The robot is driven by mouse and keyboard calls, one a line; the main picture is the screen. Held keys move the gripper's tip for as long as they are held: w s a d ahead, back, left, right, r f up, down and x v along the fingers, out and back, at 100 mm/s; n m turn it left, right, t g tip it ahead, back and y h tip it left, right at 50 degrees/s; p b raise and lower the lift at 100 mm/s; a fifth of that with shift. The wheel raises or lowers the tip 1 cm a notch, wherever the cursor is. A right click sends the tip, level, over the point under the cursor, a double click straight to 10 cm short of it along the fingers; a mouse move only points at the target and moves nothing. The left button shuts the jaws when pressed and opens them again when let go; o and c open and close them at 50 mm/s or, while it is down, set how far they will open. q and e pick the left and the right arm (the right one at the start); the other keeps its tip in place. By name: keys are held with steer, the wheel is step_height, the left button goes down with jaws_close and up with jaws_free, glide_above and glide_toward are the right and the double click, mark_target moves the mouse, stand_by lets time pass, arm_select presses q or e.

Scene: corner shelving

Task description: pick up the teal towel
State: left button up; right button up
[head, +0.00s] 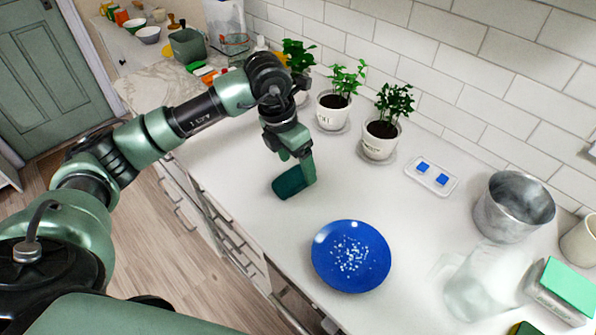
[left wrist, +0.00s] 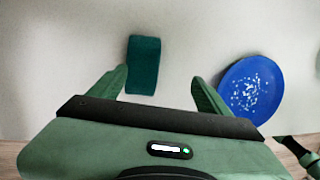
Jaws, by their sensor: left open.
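The teal towel (head: 289,183) is a small dark teal folded block lying on the white counter below my left gripper (head: 301,170). In the left wrist view the towel (left wrist: 143,65) lies ahead of the open jaws, nearer the left finger than the right. My left gripper (left wrist: 162,88) is open with nothing between its fingers. In the head view the gripper covers part of the towel's right side. I cannot tell from these frames whether a finger touches it.
A blue plate (head: 350,256) with white bits lies right of the towel. Potted plants (head: 380,138) stand along the tiled wall. A clear tray with blue cubes (head: 431,176), a metal pot (head: 513,206) and a glass vessel (head: 484,284) stand farther right. The counter around the towel is clear.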

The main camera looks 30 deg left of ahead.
mark_target(292, 175)
arm_select(q)
steer(key=shift+w+a+r+y, duration=0.1)
steer(key=shift+a+y, duration=0.15)
steer(key=shift+a, duration=0.35)
steer(key=shift+w+a+r+y, duration=0.1)
steer(key=shift+a+y, duration=0.15)
steer(key=shift+a, duration=0.3)
steer(key=shift+a+f, duration=0.25)
steer(key=shift+f, duration=0.05)
steer(key=shift+d+f+p, duration=0.15)
steer(key=shift+f+p, duration=0.4)
steer(key=shift+f, duration=0.25)
steer(key=f, duration=0.1)
steer(key=f+p, duration=0.1)
steer(key=f, duration=0.1)
steer(key=w+f+p, duration=0.1)
steer(key=shift+d+f, duration=0.25)
steer(key=shift+d, duration=0.05)
steer(key=shift+f, duration=0.35)
steer(key=c, duration=1.4)
steer(key=shift+c, duration=0.2)
steer(key=shift+r, duration=0.1)
